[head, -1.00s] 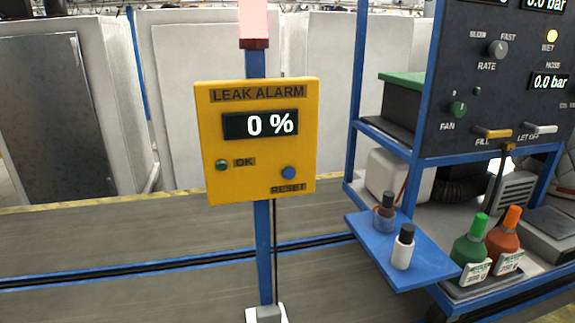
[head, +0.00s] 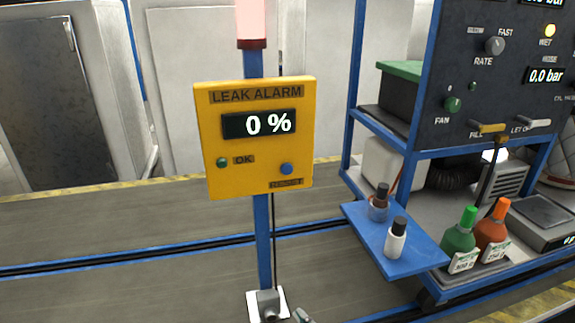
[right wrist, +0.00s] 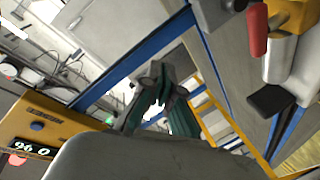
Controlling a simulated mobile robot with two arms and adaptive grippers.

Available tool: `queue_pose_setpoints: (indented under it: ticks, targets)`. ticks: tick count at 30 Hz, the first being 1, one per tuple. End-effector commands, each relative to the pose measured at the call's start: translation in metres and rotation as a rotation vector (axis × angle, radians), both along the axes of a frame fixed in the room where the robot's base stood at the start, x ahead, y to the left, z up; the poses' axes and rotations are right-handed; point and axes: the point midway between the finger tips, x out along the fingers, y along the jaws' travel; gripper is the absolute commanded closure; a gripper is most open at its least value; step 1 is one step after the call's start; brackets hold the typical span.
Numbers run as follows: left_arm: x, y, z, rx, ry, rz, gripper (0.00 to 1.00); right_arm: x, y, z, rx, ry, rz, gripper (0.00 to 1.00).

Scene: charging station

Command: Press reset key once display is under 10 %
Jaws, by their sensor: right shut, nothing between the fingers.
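The yellow leak alarm box (head: 255,145) stands upright on a blue post in the head view. Its display (head: 262,124) reads 0 %. The blue reset key (head: 287,169) is at its lower right, and a green OK button (head: 222,163) at its lower left. The tip of my right gripper (head: 302,315) just shows at the bottom edge, well below the key and apart from the box. In the right wrist view its fingers (right wrist: 155,100) are together and empty. My left gripper is not seen.
A pinkish lamp (head: 251,20) tops the post. At right, a blue shelf (head: 385,250) holds small bottles beside a dark control panel (head: 500,85). The right wrist view shows a yellow-edged panel (right wrist: 45,118) with an upside-down display. Floor left of the post is clear.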

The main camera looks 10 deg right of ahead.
Motion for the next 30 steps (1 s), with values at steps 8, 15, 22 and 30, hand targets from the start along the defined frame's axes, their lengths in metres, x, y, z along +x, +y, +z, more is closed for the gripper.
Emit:
queue_pose_setpoints:
  ticks: [8,15,22,30]
  targets:
    - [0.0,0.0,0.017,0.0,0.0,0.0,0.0,0.037,0.006,0.139,-0.084,-0.371,0.002,1.0]
    - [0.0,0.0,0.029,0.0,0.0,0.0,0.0,0.043,0.006,0.256,-0.153,-0.687,-0.049,1.0]
    - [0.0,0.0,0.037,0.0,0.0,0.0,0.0,0.033,0.003,0.335,-0.194,-0.907,-0.121,1.0]
    - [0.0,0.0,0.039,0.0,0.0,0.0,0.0,0.027,0.001,0.362,-0.208,-0.987,-0.155,1.0]
